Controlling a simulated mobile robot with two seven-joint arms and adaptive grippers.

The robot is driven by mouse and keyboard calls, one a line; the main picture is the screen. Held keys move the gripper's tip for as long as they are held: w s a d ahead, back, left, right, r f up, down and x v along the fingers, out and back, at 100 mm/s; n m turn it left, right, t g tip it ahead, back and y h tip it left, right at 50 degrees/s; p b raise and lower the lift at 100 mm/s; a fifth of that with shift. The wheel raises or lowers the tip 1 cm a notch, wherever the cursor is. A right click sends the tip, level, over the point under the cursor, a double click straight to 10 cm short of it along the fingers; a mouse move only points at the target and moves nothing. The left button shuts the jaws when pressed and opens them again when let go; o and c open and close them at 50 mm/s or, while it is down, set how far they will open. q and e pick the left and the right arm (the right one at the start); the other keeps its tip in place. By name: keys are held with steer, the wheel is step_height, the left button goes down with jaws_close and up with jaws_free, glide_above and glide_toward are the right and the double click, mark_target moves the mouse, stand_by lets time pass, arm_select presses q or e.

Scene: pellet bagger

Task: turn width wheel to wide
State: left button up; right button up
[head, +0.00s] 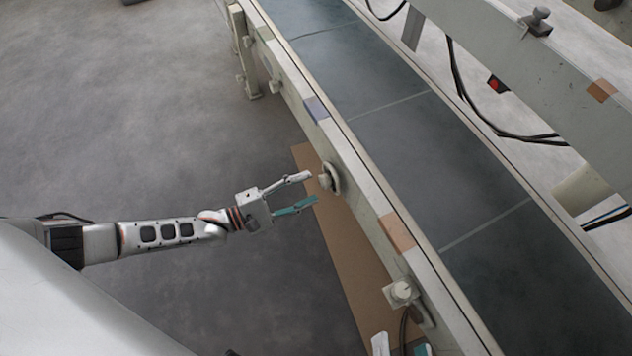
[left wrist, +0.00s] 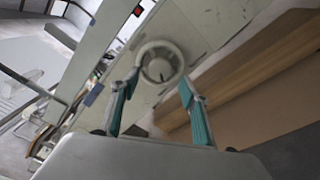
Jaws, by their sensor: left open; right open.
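The width wheel (head: 330,179) is a pale round handwheel on the near side of the conveyor's side rail. In the left wrist view the wheel (left wrist: 160,65) shows face-on with a rim and a hub, just beyond the fingertips. My left gripper (head: 310,187) is open with its teal-padded fingers pointing at the wheel. It appears close to the wheel, with a small gap; the left wrist view shows the fingers (left wrist: 157,88) spread at the wheel's lower edge. A white and teal piece at the bottom edge of the head view looks like my right gripper (head: 400,346), mostly cut off.
The conveyor's side rail (head: 363,185) runs diagonally beside a dark belt (head: 440,150). A brown board (head: 345,255) lies beneath the rail. The grey floor (head: 130,110) at left is clear.

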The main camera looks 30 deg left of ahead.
arm_select(q)
steer(key=v, duration=0.7)
steer(key=shift+s+a, duration=0.2)
steer(key=shift+s, duration=0.1)
